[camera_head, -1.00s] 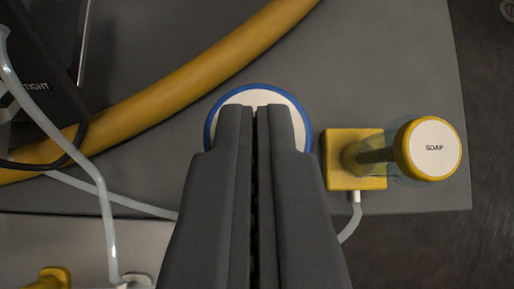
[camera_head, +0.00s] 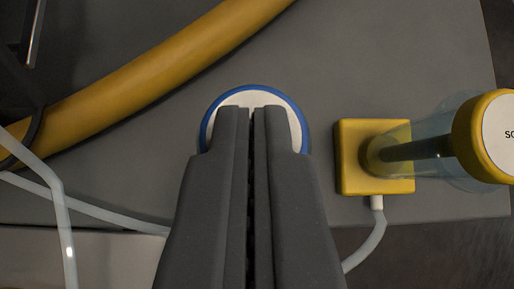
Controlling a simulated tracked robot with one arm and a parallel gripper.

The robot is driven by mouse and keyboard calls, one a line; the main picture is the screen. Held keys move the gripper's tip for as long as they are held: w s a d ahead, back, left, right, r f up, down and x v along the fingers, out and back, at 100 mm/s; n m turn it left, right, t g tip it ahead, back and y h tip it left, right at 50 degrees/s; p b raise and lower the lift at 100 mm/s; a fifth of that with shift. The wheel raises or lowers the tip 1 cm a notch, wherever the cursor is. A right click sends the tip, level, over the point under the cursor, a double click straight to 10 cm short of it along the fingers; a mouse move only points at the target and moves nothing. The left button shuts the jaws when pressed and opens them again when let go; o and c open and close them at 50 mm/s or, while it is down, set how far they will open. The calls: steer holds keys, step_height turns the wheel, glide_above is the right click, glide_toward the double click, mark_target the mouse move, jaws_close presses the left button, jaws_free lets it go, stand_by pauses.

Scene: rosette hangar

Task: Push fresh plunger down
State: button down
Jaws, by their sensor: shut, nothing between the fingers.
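A round white cap with a blue rim (camera_head: 212,114) shows at the centre, mostly hidden behind my gripper (camera_head: 252,108); its label cannot be read, so I cannot tell from it that this is the fresh plunger. My gripper is shut and empty, its tips over the white face. I cannot tell whether the tips touch the cap. To the right, a yellow soap plunger (camera_head: 495,140) has a clear cylinder and dark rod, rising from a yellow square base (camera_head: 350,150).
A thick yellow hose (camera_head: 150,85) crosses the grey surface (camera_head: 400,60) at upper left. Pale thin tubes (camera_head: 65,220) run at lower left, and another (camera_head: 370,245) leaves the yellow base. The surface at upper right is clear.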

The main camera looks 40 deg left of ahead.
step_height(320, 180, up, 4)
steer(key=shift+r+p, duration=0.1)
steer(key=shift+p, duration=1.15)
steer(key=p+v, duration=0.1)
steer(key=v, duration=0.8)
steer(key=shift+s+d+r+p, duration=0.2)
steer(key=shift+d+p, duration=0.1)
steer(key=shift+p, duration=0.05)
